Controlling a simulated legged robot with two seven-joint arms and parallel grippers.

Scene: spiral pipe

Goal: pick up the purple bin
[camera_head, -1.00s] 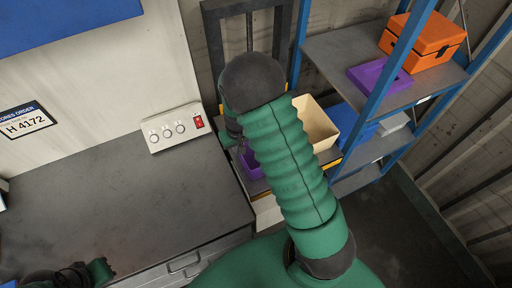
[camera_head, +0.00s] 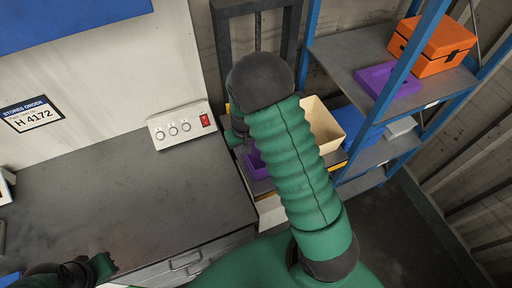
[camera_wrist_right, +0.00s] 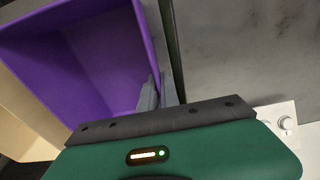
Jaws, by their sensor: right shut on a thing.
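The purple bin (camera_head: 258,164) sits on the low stand beside the workbench, mostly hidden behind my right arm in the head view. In the right wrist view the purple bin (camera_wrist_right: 85,60) fills the upper left, open side showing. My right gripper (camera_wrist_right: 160,92) is shut on the bin's wall, with one finger inside and one outside. In the head view my right gripper (camera_head: 243,142) is partly covered by its own arm. My left gripper (camera_head: 98,268) shows at the bottom left edge, over the bench; its jaws are not clear.
A cream bin (camera_head: 324,125) stands right beside the purple bin. A blue-framed shelf (camera_head: 345,60) at the right holds an orange case (camera_head: 432,45) and a purple tray (camera_head: 388,82). The grey workbench (camera_head: 130,190) is largely clear. A switch box (camera_head: 181,126) stands at its back.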

